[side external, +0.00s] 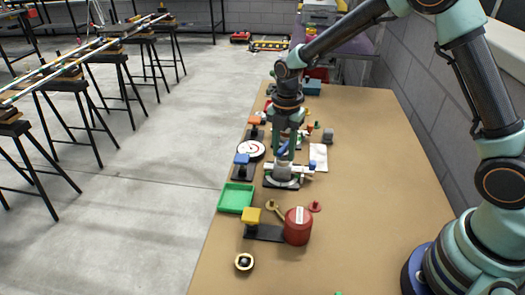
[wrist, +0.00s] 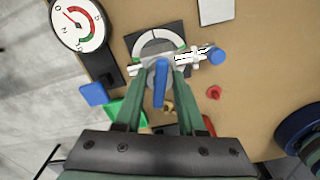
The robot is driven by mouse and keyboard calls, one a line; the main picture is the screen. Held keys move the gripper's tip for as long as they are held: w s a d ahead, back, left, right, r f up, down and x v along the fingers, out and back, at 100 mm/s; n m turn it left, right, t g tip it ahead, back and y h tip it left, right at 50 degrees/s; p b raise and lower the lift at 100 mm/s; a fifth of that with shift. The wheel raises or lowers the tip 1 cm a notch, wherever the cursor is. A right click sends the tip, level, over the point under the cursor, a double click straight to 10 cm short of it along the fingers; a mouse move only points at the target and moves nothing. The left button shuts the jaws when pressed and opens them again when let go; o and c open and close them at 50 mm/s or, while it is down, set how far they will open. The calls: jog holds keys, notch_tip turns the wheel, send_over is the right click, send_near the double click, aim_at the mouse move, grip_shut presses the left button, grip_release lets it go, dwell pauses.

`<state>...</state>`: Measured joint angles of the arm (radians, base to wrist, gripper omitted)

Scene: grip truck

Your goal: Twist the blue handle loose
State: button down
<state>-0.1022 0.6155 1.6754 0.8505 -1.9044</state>
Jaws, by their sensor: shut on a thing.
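The blue handle (wrist: 160,84) stands between the fingers of my gripper (wrist: 160,72) in the wrist view, running lengthwise toward the camera. My gripper (side external: 284,155) is shut on it, pointing down at the bench. The handle belongs to a silver valve-like fitting (wrist: 190,57) on a dark plate with a white-and-grey dial (wrist: 152,40). The fitting also shows in the side view (side external: 283,181), low under my fingers. A second blue knob (wrist: 217,57) sits at its right end. My fingers partly hide the handle and the fitting.
A round gauge (wrist: 78,27) and a blue block (wrist: 93,94) are left of the fitting. A green tray (side external: 236,197), yellow block (side external: 251,215), red cylinder (side external: 298,227) and red knob (side external: 314,206) stand nearer the camera. The bench's right side is mostly clear.

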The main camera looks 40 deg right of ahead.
aim_at(284, 146)
jog(key=n, duration=0.6)
jog(key=shift+n, duration=0.4)
jog(key=c, duration=0.8)
grip_release()
jog(key=shift+r, duration=3.75)
